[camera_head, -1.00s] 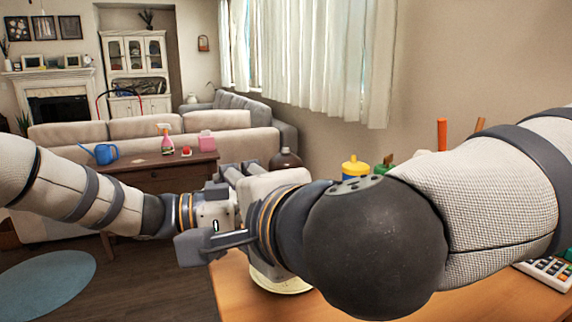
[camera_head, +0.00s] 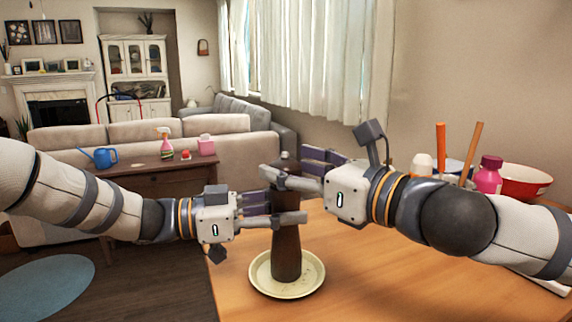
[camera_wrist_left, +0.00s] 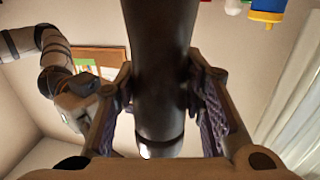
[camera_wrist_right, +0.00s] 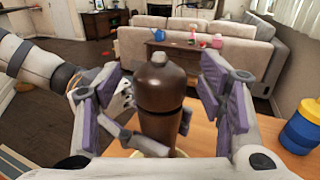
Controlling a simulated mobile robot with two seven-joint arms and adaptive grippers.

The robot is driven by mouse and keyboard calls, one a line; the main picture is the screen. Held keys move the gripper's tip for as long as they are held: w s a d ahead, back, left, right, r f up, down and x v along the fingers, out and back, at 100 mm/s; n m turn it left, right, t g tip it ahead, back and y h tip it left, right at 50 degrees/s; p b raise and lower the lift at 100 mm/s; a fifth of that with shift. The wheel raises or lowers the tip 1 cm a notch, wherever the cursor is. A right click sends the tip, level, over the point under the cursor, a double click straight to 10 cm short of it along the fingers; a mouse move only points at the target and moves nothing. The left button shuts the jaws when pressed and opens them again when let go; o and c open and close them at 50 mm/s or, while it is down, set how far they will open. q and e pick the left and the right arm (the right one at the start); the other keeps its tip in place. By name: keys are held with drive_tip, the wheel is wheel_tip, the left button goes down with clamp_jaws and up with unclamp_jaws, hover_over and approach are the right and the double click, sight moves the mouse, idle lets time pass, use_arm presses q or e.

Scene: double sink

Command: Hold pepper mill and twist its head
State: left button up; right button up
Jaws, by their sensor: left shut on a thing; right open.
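The pepper mill (camera_head: 287,250) is dark brown and stands upright on a cream plate (camera_head: 262,284) on the wooden table. My left gripper (camera_head: 276,211) is shut on the mill's body from the left. The left wrist view shows the dark body (camera_wrist_left: 160,60) between its two fingers. My right gripper (camera_head: 287,168) is open at the height of the mill's head, coming from the right. In the right wrist view the rounded head (camera_wrist_right: 158,82) with its small knob sits between the open fingers, with gaps at both sides. The fingers partly hide the mill in the head view.
At the table's right back are a pink bottle (camera_head: 488,176), a red bowl (camera_head: 525,180) and upright orange and brown handles. A blue and yellow container (camera_wrist_right: 303,128) shows in the right wrist view. The table front (camera_head: 390,290) is clear.

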drive_tip(key=shift+x, duration=0.9)
drive_tip(key=c, duration=1.2)
drive_tip(key=shift+a+m+t+h, duration=0.15)
drive_tip(key=shift+m+t+h, duration=0.85)
drive_tip(key=shift+h, duration=0.3)
drive_tip(key=shift+m+t+h, duration=0.9)
drive_tip(key=shift+m+h, duration=0.4)
drive_tip(key=shift+h, duration=0.5)
drive_tip(key=o, duration=1.2)
